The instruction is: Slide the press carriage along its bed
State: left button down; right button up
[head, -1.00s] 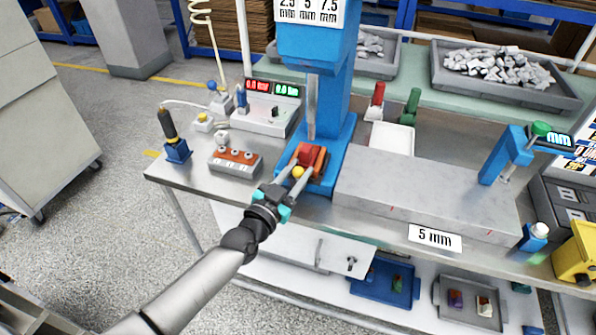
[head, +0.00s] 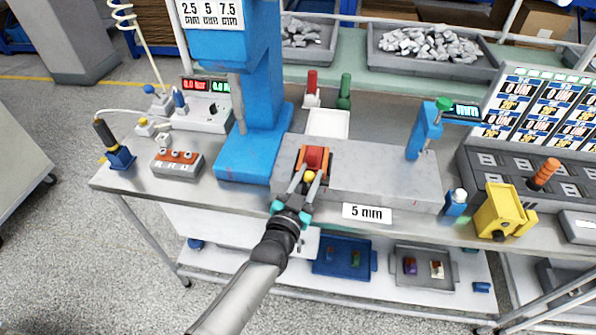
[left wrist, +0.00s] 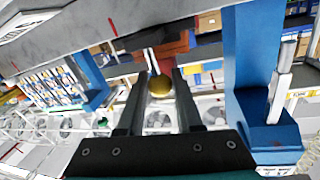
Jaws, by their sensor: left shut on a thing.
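The press carriage, an orange frame with a red block (head: 315,157) and a yellow knob (head: 309,176) in front, sits on the left part of the long grey bed (head: 385,180). It is to the right of the blue press column and base (head: 240,158), clear of the ram. My left gripper (head: 307,178) reaches in from the front and is shut on the yellow knob. In the left wrist view the knob (left wrist: 160,85) is between the two dark fingers, with the red carriage behind it. My right gripper is not in view.
A "5 mm" label (head: 367,213) is on the bed's front. A blue gauge stand (head: 424,132) with a green knob rises near the bed's right end. A white tray (head: 328,124) stands behind the bed. A yellow box (head: 503,210) stands to the right.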

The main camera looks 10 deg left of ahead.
pick_arm(q)
jog(key=d, duration=0.3)
jog(key=shift+s+d, duration=0.1)
jog(key=shift+d, duration=0.25)
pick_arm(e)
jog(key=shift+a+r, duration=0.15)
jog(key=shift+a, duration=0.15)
pick_arm(q)
jog(key=c, duration=1)
grip_release()
jog(key=o, duration=0.4)
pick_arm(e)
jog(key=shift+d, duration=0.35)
pick_arm(q)
jog(key=p+v, duration=0.1)
jog(key=v, duration=1.4)
jog(key=shift+s+p, duration=0.1)
jog(key=shift+p, duration=0.25)
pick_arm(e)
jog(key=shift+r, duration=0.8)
